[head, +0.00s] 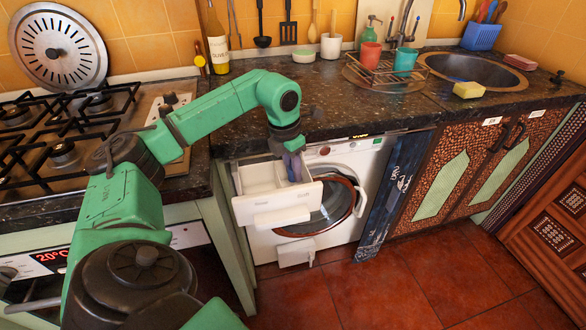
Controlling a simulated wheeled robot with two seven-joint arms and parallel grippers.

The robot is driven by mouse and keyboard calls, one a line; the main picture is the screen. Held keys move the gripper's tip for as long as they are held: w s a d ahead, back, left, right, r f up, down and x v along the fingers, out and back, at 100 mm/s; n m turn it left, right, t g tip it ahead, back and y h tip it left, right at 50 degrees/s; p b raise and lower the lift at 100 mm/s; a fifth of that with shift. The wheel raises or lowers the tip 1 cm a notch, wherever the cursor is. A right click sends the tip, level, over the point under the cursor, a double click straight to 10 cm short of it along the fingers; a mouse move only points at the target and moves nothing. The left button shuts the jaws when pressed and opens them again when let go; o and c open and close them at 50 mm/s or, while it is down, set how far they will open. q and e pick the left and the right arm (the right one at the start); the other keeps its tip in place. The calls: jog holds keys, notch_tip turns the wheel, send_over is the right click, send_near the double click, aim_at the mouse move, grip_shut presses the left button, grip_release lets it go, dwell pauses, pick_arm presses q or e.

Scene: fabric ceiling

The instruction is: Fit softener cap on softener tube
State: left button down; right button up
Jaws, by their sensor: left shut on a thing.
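The detergent drawer (299,196) of the white washing machine (357,157) is pulled out below the counter. My left gripper (290,152) points down over the drawer's right-hand part, shut on a small bluish-purple thing, which looks like the softener cap (293,170). The cap hangs at or just inside the right compartment. I cannot tell whether it touches anything there. The softener tube cannot be made out; the cap and the drawer's front wall may hide it. My right gripper is out of view.
The counter edge (330,131) runs close behind the drawer and my forearm passes over it. A gas stove (62,155) is at left. A dish rack (385,72), cups and a sink (472,72) stand at the back right. The red tiled floor (375,295) is clear.

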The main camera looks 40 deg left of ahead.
aim_at(293, 183)
pick_arm(q)
jog(key=shift+p, duration=0.5)
dwell(0.8)
jog(key=shift+f, duration=0.1)
jog(key=shift+f+b, duration=0.35)
jog(key=shift+f+b, duration=1.5)
jog(key=shift+f, duration=0.8)
jog(key=c, duration=0.6)
grip_release()
jog(key=shift+o, duration=0.2)
jog(key=shift+d, duration=0.1)
jog(key=shift+f, duration=0.1)
